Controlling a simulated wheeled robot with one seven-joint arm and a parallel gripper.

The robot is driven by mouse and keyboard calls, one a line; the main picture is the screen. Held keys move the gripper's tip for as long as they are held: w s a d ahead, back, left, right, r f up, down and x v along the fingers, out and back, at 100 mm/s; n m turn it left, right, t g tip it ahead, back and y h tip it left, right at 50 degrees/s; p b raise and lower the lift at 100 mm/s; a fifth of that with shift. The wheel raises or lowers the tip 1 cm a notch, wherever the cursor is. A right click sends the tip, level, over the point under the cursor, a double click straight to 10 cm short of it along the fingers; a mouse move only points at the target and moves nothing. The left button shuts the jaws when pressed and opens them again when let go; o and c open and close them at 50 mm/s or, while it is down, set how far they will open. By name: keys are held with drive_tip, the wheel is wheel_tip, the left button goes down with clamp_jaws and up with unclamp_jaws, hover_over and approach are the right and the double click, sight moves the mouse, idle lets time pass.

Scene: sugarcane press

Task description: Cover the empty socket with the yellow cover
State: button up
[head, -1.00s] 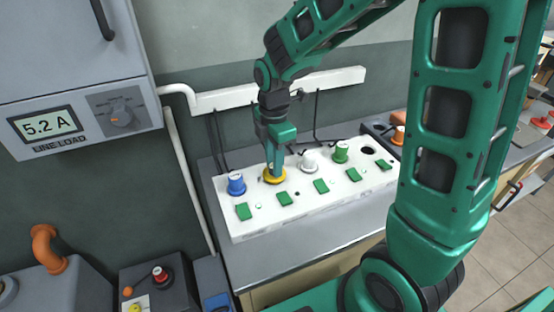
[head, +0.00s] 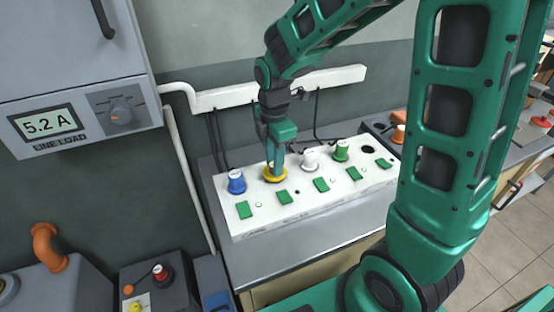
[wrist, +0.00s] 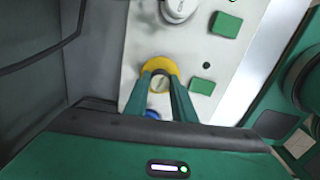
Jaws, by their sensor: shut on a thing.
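The yellow cover (head: 274,178) is a round piece at the second position from the left on a white socket strip (head: 250,222). My gripper (head: 277,168) points down and is shut on it; the cover is at or just above the strip's top, and I cannot tell if it touches. In the wrist view the cover (wrist: 160,65) shows as a yellow arc between and beyond my fingertips (wrist: 162,84). An empty socket (head: 368,150), a dark round hole, is near the strip's right end. What lies under the cover is hidden.
A blue plug (head: 236,182) stands left of the cover. A white plug (head: 310,160) and a green plug (head: 341,151) stand between it and the empty socket. Green switches line the strip's front. Black cables hang behind from a white wall duct (head: 325,82).

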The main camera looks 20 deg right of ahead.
drive_tip(key=shift+f, duration=0.55)
drive_tip(key=o, duration=0.7)
drive_tip(key=shift+o, duration=0.2)
drive_tip(key=shift+r, duration=0.1)
wheel_tip(320, 180, up, 11)
idle(1.0)
idle(0.4)
